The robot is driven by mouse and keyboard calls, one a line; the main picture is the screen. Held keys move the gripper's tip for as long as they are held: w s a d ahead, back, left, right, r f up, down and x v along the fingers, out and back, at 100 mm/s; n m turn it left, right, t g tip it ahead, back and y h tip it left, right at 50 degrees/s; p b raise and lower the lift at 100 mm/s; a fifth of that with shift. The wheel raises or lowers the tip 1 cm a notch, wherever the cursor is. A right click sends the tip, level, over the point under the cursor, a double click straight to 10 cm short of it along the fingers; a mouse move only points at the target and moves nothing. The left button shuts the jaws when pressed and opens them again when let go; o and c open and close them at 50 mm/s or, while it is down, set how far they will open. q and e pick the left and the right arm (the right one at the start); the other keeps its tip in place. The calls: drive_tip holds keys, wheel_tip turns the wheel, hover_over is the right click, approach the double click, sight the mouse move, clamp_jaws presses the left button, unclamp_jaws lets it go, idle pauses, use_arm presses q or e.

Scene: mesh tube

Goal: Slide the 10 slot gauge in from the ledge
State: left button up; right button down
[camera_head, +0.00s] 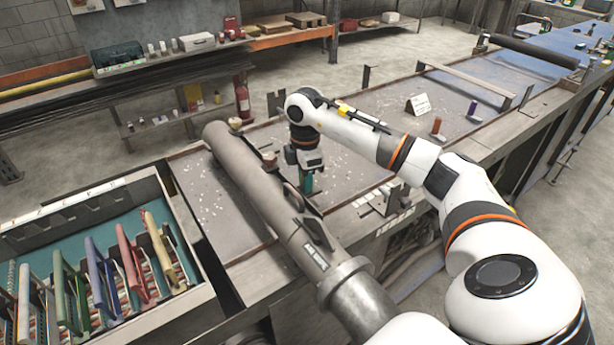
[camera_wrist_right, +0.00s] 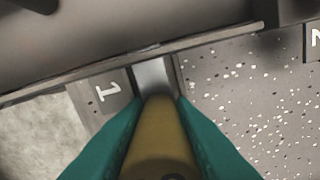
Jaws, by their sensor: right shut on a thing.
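My right gripper (camera_head: 306,184) is beside the grey tube (camera_head: 252,182) in the head view, its teal fingers pointing down. In the wrist view the right gripper (camera_wrist_right: 155,105) is shut on an ochre-handled piece (camera_wrist_right: 158,128), which I take to be the slot gauge. A pale metal strip (camera_wrist_right: 152,76) extends ahead of the handle toward the dark edge of a long grey body. I cannot tell whether it enters a slot there. No "10" mark on it is readable. My left gripper is not in view.
A rack of coloured handled pieces (camera_head: 108,262) stands at the left. Pale plates (camera_head: 383,198) lie on the bench's near edge. A small sign (camera_head: 418,104) and a brown cylinder (camera_head: 437,125) stand farther right.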

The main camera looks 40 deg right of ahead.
drive_tip(key=shift+a, duration=0.2)
drive_tip(key=c, duration=1.1)
unclamp_jaws()
drive_tip(key=shift+c, duration=0.2)
wheel_tip(320, 180, up, 11)
drive_tip(key=shift+b, duration=0.45)
drive_tip(key=shift+r, duration=0.5)
